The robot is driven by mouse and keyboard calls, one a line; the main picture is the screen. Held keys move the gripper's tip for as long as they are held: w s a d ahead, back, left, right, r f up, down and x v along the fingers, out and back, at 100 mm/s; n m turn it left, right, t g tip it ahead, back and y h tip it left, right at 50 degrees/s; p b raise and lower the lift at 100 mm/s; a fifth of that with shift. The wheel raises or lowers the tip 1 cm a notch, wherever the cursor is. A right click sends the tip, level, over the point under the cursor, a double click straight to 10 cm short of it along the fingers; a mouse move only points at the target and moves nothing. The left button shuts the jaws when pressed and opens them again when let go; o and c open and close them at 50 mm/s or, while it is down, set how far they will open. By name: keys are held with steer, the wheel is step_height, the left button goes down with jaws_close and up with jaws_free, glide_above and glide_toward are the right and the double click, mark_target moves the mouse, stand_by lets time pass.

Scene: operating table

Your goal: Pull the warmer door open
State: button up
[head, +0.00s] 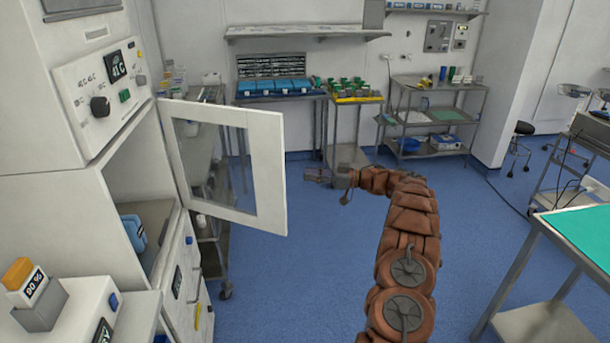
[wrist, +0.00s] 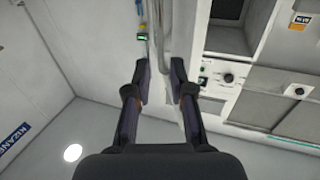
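The warmer (head: 105,85) is a white cabinet at the left of the head view, with a temperature display and a black knob. Its white framed door (head: 268,170) with a clear window stands wide open, swung out to the right of the opening. A blue item (head: 134,233) lies inside on the shelf. My gripper (head: 312,175) is to the right of the door's free edge and looks apart from it. In the wrist view my gripper's two fingers (wrist: 161,80) are spread with a gap between them, and no held thing shows. The door's handle cannot be made out.
A steel table with blue bins (head: 275,88) and a shelf cart (head: 430,115) stand along the back wall. A table with a green top (head: 585,235) is at the right. A counter with an orange-topped box (head: 35,300) is at the lower left. The blue floor between is clear.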

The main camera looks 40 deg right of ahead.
mark_target(281, 190)
steer(key=shift+c, duration=0.2)
steer(key=shift+a+b, duration=0.1)
steer(key=shift+b, duration=0.2)
steer(key=c, duration=0.3)
steer(key=shift+a+r+n+b, duration=0.15)
steer(key=shift+r+n+b, duration=0.1)
steer(key=shift+n+b, duration=0.2)
jaws_close()
steer(key=s+a+f+n+t+h+b, duration=0.2)
steer(key=s+a+n+t+h+b, duration=0.35)
steer(key=s+a+n+b, duration=0.9)
steer(key=w+m, duration=0.1)
steer(key=w, duration=0.3)
steer(key=w+d+g+h, duration=0.1)
steer(key=w, duration=0.4)
steer(key=w+m, duration=0.1)
steer(key=w, duration=0.3)
steer(key=shift+w+d+m+g, duration=0.2)
steer(key=shift+w+m+g, duration=0.1)
steer(key=shift+w, duration=0.1)
steer(key=shift+w+d+p, duration=0.3)
steer(key=shift+w+d, duration=0.25)
steer(key=shift+d, duration=0.25)
